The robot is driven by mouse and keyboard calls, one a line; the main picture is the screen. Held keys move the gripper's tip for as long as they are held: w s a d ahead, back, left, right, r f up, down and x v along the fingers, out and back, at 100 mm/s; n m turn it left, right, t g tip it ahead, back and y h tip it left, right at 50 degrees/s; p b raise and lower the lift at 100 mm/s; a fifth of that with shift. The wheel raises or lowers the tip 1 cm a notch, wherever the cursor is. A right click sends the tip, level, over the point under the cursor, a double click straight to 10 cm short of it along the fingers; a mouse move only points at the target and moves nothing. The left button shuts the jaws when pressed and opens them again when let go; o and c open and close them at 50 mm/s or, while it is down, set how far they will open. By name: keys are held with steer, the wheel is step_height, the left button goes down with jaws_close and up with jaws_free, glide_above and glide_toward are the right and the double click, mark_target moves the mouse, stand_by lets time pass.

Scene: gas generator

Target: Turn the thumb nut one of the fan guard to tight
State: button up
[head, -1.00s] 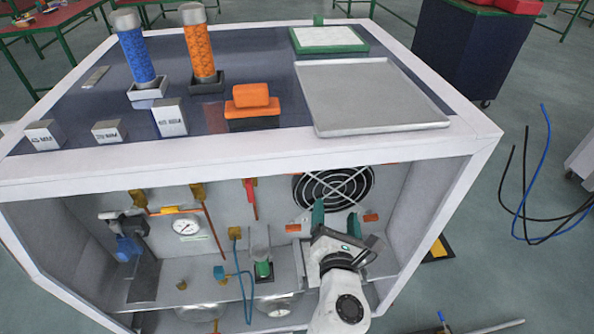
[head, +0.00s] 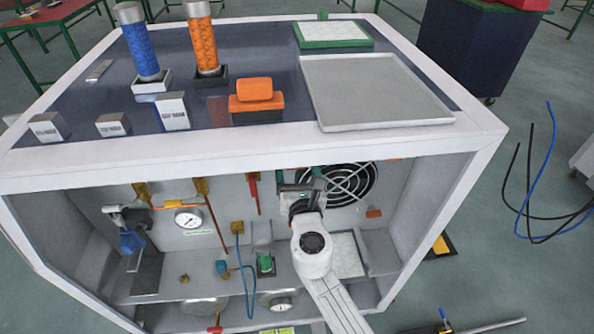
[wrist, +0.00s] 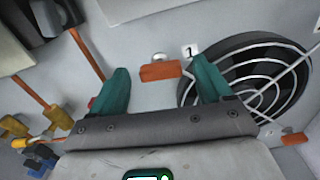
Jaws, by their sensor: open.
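The fan guard (head: 350,185), a black ring with pale wire, is on the cabinet's back wall at the right; it also shows in the wrist view (wrist: 262,82). A small silvery round piece (wrist: 159,57), which looks like thumb nut one, sits beside a label marked 1 (wrist: 190,49), above an orange block (wrist: 160,72). My gripper (head: 303,176) is open, left of the guard. In the wrist view its teal fingers (wrist: 161,68) stand either side of the orange block and nut, with no visible grip. The head view does not clearly show the nut.
Another orange block (head: 374,213) is at the guard's lower right. To the left are a pressure gauge (head: 188,218), orange pipes and a blue hose (head: 248,285). The cabinet top's front edge (head: 250,153) overhangs my gripper.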

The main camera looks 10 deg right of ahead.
steer(key=shift+w, duration=0.3)
steer(key=shift+c, duration=0.3)
steer(key=c, duration=1)
